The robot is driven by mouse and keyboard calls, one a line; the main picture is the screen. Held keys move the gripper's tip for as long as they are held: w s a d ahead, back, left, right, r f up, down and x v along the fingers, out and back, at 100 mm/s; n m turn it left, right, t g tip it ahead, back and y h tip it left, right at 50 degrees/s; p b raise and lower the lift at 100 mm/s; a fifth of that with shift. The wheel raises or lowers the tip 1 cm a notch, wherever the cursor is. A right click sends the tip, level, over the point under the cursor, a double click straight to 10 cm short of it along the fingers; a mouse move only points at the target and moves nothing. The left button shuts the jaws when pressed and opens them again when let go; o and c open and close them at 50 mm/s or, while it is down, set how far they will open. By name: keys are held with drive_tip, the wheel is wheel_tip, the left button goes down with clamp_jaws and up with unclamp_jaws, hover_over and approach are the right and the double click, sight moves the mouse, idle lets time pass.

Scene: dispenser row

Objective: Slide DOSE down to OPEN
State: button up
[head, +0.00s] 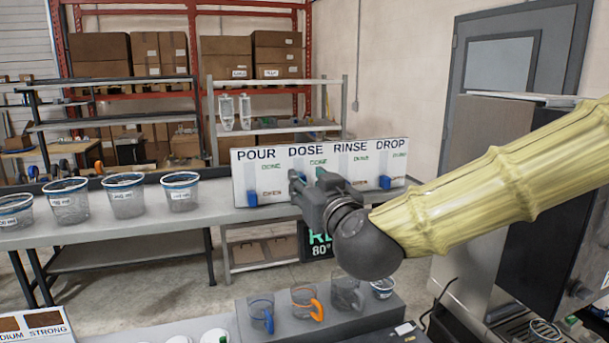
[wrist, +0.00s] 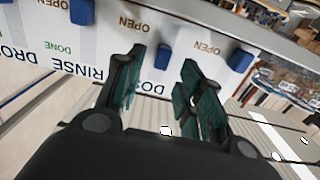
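The white panel (head: 243,172) stands at the back of the counter with columns POUR, DOSE, RINSE and DROP, each with a green DONE above a brown OPEN. In the wrist view, where the panel is upside down, the blue DOSE knob (wrist: 163,57) sits a little to the DONE side of its OPEN label (wrist: 133,22). My gripper (wrist: 163,62) is open, with its dark green finger pads on either side of this knob and gaps visible. In the head view my gripper (head: 309,178) hides the DOSE knob.
The POUR knob (wrist: 240,60) and RINSE knob (wrist: 82,10) flank the fingers, both at OPEN level. The DROP knob (head: 385,182) is low too. Several clear tubs (head: 124,195) stand left of the panel. Mugs (head: 304,303) stand on a grey block in front.

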drive_tip(key=shift+p+x, duration=0.35)
drive_tip(key=shift+x, duration=1.05)
clamp_jaws()
